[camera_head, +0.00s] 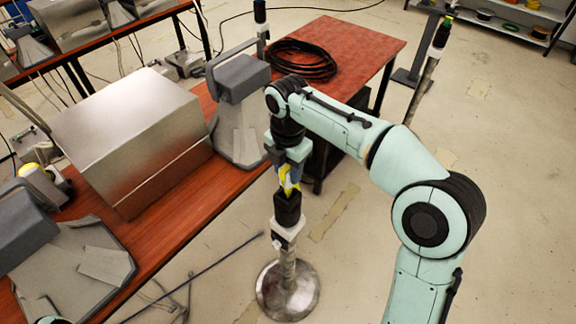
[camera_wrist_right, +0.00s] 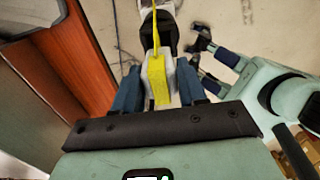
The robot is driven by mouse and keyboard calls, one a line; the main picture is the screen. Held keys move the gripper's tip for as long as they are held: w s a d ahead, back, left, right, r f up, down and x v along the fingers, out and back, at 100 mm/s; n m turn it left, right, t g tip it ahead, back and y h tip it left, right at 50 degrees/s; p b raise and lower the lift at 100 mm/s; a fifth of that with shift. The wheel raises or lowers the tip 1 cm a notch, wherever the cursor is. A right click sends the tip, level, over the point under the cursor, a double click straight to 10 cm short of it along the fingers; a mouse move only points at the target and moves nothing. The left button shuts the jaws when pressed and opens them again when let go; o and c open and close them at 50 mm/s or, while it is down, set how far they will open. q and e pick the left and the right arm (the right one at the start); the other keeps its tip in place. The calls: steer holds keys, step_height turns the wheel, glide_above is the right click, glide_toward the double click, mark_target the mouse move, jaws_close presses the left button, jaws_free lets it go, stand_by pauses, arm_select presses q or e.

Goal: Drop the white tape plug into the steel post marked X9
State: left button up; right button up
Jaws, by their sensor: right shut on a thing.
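My right gripper (camera_head: 289,168) points down and is shut on the white tape plug (camera_wrist_right: 158,78), which shows white with a yellow strip between the fingers in the right wrist view. Directly below it stands a steel post (camera_head: 288,268) with a black top (camera_head: 287,208), a white collar and a round base. The plug's lower end is close to the black top; I cannot tell whether it touches or enters it. No X9 mark is legible. My left gripper (camera_wrist_right: 199,50) shows in the right wrist view, off to the right, its dark fingers apart and empty.
A red-brown table (camera_head: 172,215) on the left carries a metal box (camera_head: 130,125), a grey device (camera_head: 240,78) and a coiled black cable (camera_head: 302,58). Another post (camera_head: 425,75) stands at the upper right. The floor right of the near post is mostly clear.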

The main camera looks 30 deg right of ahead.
mark_target(288, 184)
steer(key=shift+f+b, duration=1.35)
steer(key=shift+f, duration=1.65)
steer(key=shift+p, duration=0.5)
steer(key=shift+f, duration=0.25)
steer(key=shift+r, duration=0.2)
steer(key=shift+r+p, duration=0.55)
steer(key=shift+r, duration=0.05)
steer(key=shift+r, duration=0.1)
steer(key=shift+w+p, duration=0.1)
steer(key=shift+p, duration=0.2)
steer(key=shift+f+b, duration=0.45)
steer(key=shift+f, duration=0.45)
